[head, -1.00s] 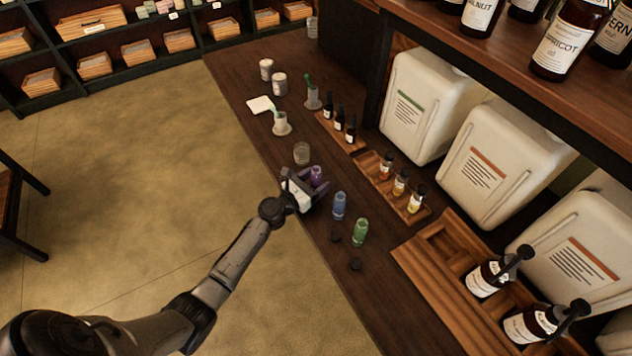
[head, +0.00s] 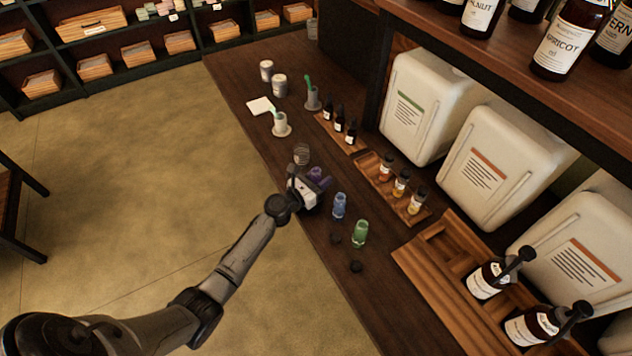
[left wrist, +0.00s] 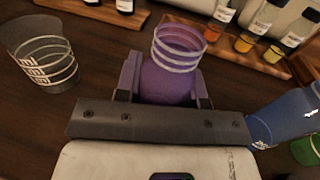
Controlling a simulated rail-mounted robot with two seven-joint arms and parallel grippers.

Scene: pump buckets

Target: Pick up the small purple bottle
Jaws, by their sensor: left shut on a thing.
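The small purple bottle (head: 315,174) stands near the front edge of the dark wooden counter in the head view, partly hidden by my left gripper. In the left wrist view the purple bottle (left wrist: 172,72) is open-mouthed with a ridged neck. It sits between the two fingers of my left gripper (left wrist: 164,84), which is shut on it. In the head view my left gripper (head: 316,180) is low at the counter. I cannot tell whether the bottle touches the counter. My right gripper is not in view.
A blue bottle (head: 339,206) and a green bottle (head: 360,233) stand close to the right. A clear glass (head: 302,154) stands just behind. Black caps (head: 355,267) lie nearer the front. Wooden trays (head: 418,212) with small bottles line the back.

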